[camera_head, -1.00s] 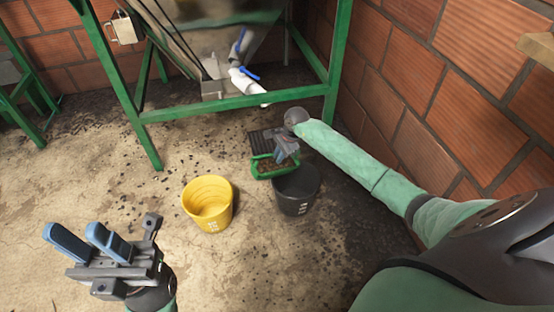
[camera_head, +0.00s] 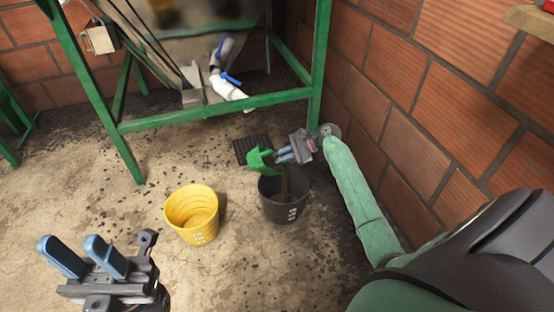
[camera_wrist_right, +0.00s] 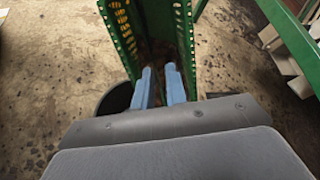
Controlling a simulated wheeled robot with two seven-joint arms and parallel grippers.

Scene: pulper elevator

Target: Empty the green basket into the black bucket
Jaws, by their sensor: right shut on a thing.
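The green basket (camera_head: 262,165) is tilted over the black bucket (camera_head: 284,211), and brown material streams from it into the bucket. My right gripper (camera_head: 286,154) is shut on the basket's wall and holds it above the bucket's far rim. In the right wrist view the perforated green basket (camera_wrist_right: 186,30) stands on its side beyond the blue fingers (camera_wrist_right: 158,88), with brown bits inside. The black bucket (camera_wrist_right: 113,99) shows partly at the left there, mostly hidden. My left gripper (camera_head: 82,258) is open and empty over the floor at the lower left.
A yellow bucket (camera_head: 192,215) stands left of the black bucket. A dark grate (camera_head: 250,148) lies on the floor behind. A green metal frame (camera_head: 215,110) with a white pipe (camera_head: 232,92) stands at the back. A brick wall (camera_head: 440,110) is at the right.

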